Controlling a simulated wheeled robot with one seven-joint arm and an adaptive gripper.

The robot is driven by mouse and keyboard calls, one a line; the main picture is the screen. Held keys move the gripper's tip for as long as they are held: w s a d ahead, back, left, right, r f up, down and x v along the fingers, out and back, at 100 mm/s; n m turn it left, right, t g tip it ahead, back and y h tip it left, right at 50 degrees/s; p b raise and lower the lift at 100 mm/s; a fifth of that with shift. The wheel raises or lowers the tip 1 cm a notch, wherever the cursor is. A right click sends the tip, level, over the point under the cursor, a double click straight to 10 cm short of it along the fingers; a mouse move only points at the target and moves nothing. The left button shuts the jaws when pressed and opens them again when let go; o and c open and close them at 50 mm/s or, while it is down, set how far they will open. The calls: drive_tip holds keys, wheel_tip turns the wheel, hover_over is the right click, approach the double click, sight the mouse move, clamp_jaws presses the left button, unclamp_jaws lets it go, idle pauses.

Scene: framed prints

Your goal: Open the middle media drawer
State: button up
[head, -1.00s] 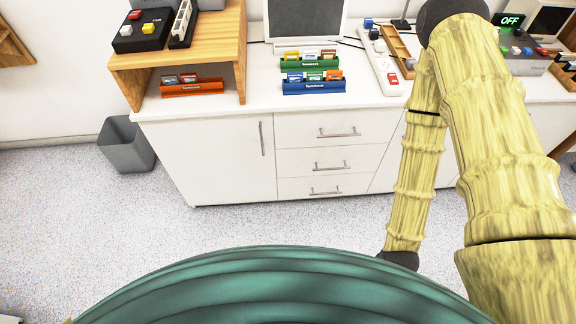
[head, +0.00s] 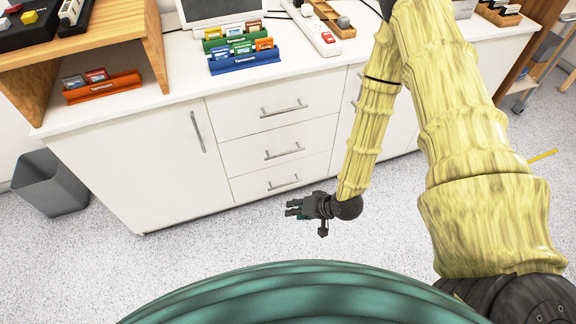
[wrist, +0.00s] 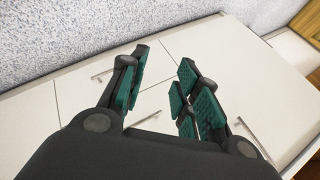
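The middle drawer (head: 245,155) is the second of three white drawers under the counter. It is closed, with a horizontal metal bar handle (head: 285,151). The top drawer (head: 230,118) and bottom drawer (head: 248,187) are closed too. My gripper (head: 291,209) is low in front of the drawers, in the picture just below the bottom drawer's handle, apart from the middle handle. In the wrist view my gripper (wrist: 164,57) is open, with nothing between its fingers. White cabinet fronts and bar handles show beyond the fingers; I cannot tell which drawer each belongs to.
A cabinet door (head: 150,160) with a vertical handle is left of the drawers. A grey bin (head: 50,183) stands on the floor at far left. The counter holds a wooden shelf (head: 85,52), card racks (head: 240,60) and a power strip (head: 318,35). Floor before the drawers is clear.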

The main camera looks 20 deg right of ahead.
drive_tip(key=w+d+f+m+t+y+b, duration=0.1)
drive_tip(key=w+d+f+t+y+b, duration=0.2)
drive_tip(key=w+b, duration=0.55)
drive_tip(key=w+d+f+m+t+y+b, duration=0.2)
drive_tip(key=w+d+f+t+y+b, duration=0.1)
drive_tip(key=w+b, duration=0.6)
drive_tip(key=w+d+t+y+b, duration=0.1)
drive_tip(key=d+y+b, duration=0.2)
drive_tip(key=d+b, duration=0.55)
drive_tip(key=b+x, duration=0.6)
drive_tip(key=x, duration=0.6)
drive_tip(key=shift+s+a+n, duration=0.2)
drive_tip(key=shift+s+n, duration=0.05)
drive_tip(key=shift+n, duration=0.05)
clamp_jaws()
